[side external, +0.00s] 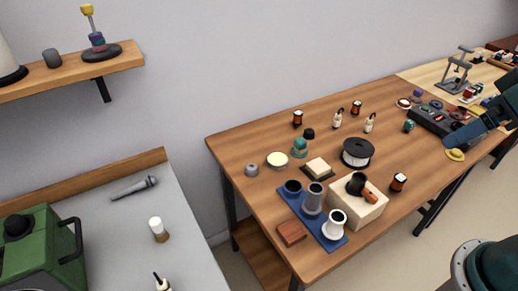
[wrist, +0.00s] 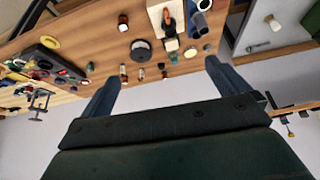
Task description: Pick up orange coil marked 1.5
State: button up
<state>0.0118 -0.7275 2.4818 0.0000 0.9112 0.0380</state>
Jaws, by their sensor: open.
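Several small dark-and-orange parts that look like coils stand on the wooden table (side external: 240,150) in the side external view. One coil (side external: 398,182) is at the front right of the white block, and two more, a left coil (side external: 297,119) and a right coil (side external: 356,107), stand toward the back. The marking 1.5 cannot be read on any of them. One red-orange coil also shows in the wrist view (wrist: 123,22). My gripper (wrist: 158,82) is open and empty, its two blue fingers wide apart. In the side external view a blue finger (side external: 468,133) shows at the right, above the table's right part.
A black-rimmed spool (side external: 357,153), a white block (side external: 350,209) with a dark and orange tool on it, and a blue tray (side external: 292,203) with grey cylinders crowd the table. A dark device (side external: 432,119) lies near my gripper. Small bottles stand at the back.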

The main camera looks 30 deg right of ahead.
jog(key=shift+s+a+f+n, duration=0.1)
jog(key=shift+s+n, duration=0.05)
jog(key=shift+n, duration=0.15)
jog(key=c, duration=1)
jog(key=w+d+f+n+g+y, duration=0.1)
jog(key=w+d+f+n+g, duration=0.3)
jog(key=w+d+f+n, duration=0.5)
jog(key=w+d+f+n+g+y, duration=0.1)
jog(key=w+d+f+n+y, duration=0.2)
jog(key=d+f+n, duration=0.5)
notch_tip(320, 180, down, 3)
jog(key=shift+w+r+n+g+y, duration=0.1)
jog(key=shift+w+n+g+y, duration=0.25)
jog(key=shift+n, duration=0.35)
